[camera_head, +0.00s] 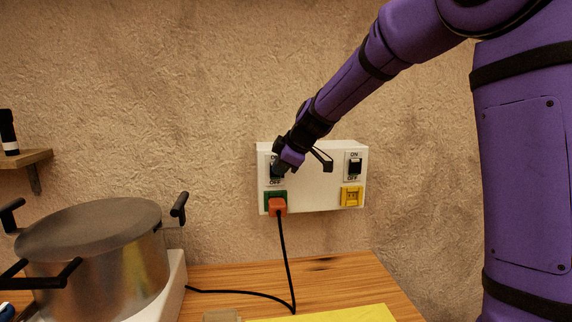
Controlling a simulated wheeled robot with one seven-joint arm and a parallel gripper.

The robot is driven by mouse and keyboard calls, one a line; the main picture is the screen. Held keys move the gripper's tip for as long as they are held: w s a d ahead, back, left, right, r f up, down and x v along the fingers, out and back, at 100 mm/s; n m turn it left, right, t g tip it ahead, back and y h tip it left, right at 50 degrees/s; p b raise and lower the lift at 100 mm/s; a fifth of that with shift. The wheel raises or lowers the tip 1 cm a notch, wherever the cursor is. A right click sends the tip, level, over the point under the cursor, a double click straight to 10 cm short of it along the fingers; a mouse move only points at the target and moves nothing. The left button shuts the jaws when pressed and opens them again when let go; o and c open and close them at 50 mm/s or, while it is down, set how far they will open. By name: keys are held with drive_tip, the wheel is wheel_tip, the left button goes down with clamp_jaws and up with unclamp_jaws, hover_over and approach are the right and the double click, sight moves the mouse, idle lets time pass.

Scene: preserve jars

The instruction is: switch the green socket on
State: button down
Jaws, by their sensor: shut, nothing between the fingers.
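A white socket box (318,189) is fixed to the wall. Its green socket (268,198) is at the lower left, with an orange plug (278,207) in it. Above the green socket is a rocker switch marked ON at the top and OFF at the bottom; my gripper mostly covers it, so its position cannot be told. My gripper (287,166) is shut and empty, with its tip at or just in front of that switch. Whether it touches is unclear. At the right are a yellow socket (351,196) and its own ON/OFF switch (354,167).
A black cord (286,262) runs from the plug down to the wooden counter (345,274) and left to a white base (176,284) under a large lidded metal pot (95,252). A yellow mat (350,314) lies at the front. A small shelf (28,158) is at the far left.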

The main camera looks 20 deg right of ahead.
drive_tip(key=shift+w+d+r, duration=0.15)
drive_tip(key=shift+w, duration=0.8)
drive_tip(key=shift+w+r+g, duration=0.1)
drive_tip(key=shift+w+g, duration=0.2)
drive_tip(key=shift+w, duration=0.05)
drive_tip(key=shift+r, duration=0.1)
drive_tip(key=shift+r, duration=0.7)
